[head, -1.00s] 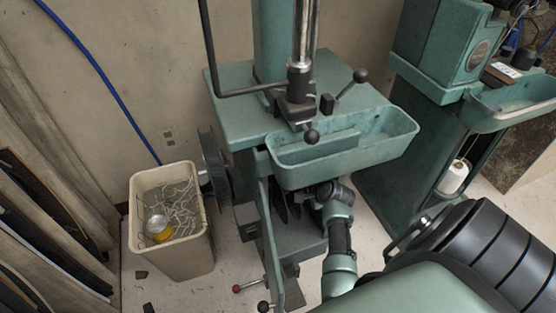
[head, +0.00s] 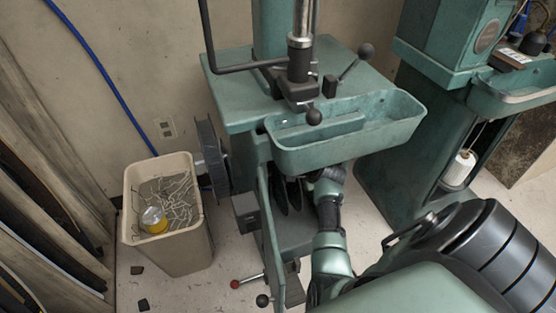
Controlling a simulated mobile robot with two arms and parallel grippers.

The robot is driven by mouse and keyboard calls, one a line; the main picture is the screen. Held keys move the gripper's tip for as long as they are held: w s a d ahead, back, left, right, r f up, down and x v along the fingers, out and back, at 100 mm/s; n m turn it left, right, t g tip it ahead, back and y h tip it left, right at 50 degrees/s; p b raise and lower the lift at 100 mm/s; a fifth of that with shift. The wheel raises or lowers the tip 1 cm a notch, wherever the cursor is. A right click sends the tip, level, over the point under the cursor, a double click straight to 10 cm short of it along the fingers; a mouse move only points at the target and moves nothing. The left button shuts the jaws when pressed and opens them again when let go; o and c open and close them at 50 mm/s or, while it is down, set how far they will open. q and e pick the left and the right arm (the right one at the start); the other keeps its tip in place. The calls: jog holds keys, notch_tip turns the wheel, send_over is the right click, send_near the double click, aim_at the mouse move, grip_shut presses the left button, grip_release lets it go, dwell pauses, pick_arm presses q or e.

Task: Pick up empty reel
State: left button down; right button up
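A dark reel (head: 212,155) with round flanges sits on the left side of the green stitching machine, above the bin; I cannot tell whether it is empty. Dark rounded plates (head: 287,194) show inside the machine's opening, beneath the green tray; I cannot tell whether they are reel flanges or gripper fingers. One arm of mine, which appears to be the right, rises from the bottom, and its wrist (head: 328,185) bends into this opening below the tray. Its fingertips cannot be made out. My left gripper does not show.
The green tray (head: 345,135) overhangs my wrist. A beige bin (head: 185,255) with wire scraps and a yellow-clear spool (head: 154,220) stands at left. Levers (head: 262,300) stick out low on the machine. A second machine (head: 405,165) with a white spool (head: 459,168) stands right.

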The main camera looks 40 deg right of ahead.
grip_shut()
dwell(1.4)
